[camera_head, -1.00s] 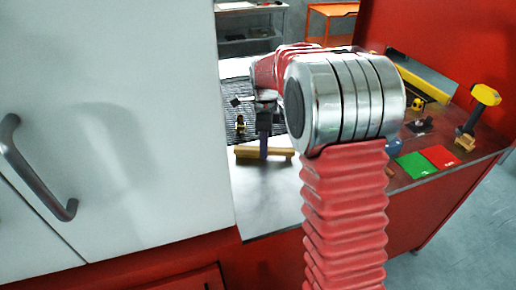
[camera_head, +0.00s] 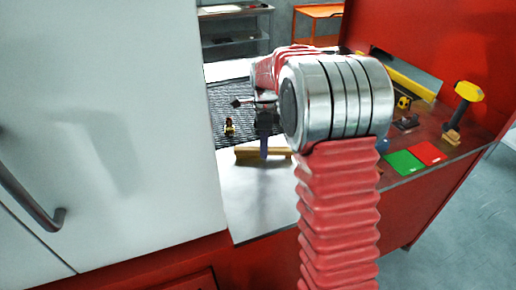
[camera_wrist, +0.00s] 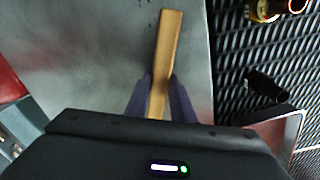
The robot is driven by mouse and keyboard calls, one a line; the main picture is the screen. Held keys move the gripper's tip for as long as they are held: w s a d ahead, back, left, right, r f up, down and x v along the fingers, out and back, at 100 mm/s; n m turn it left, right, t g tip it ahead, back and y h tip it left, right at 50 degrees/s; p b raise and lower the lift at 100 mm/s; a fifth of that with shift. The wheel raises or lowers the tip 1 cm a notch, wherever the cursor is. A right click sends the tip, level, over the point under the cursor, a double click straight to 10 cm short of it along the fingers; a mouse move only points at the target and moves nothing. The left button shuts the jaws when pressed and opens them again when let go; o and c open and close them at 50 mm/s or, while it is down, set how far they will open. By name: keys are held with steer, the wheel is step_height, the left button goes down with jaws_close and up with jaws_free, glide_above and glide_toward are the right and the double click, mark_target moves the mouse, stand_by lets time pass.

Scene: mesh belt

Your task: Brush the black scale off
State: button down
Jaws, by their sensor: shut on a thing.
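My gripper (camera_head: 264,150) is shut on a wooden bar, which looks like a brush handle (camera_head: 243,153). In the wrist view the light wooden handle (camera_wrist: 168,50) stands between the two purple fingers (camera_wrist: 160,95) and points away from the wrist. The handle is over or on a pale metal sheet (camera_wrist: 90,50) beside the dark mesh belt (camera_wrist: 228,60). I see no bristles. A few tiny dark specks show on the sheet near the handle's far end; I cannot tell whether they are black scale.
A small yellow-and-dark item (camera_head: 229,127) stands on the belt. On the red bench at right are a yellow-headed tool (camera_head: 468,92), a green card (camera_head: 404,162), a red card (camera_head: 427,153) and a blue ball (camera_head: 382,146). A white cabinet (camera_head: 100,120) stands close at left.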

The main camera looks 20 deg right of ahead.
mark_target(252, 150)
steer(key=shift+d, duration=0.3)
steer(key=shift+w, duration=0.55)
steer(key=shift+a+r, duration=0.1)
steer(key=shift+a+f, duration=0.15)
steer(key=shift+a, duration=0.85)
steer(key=shift+a+f, duration=0.1)
steer(key=shift+a, duration=0.85)
steer(key=shift+s+a, duration=0.1)
steer(key=shift+a, duration=0.05)
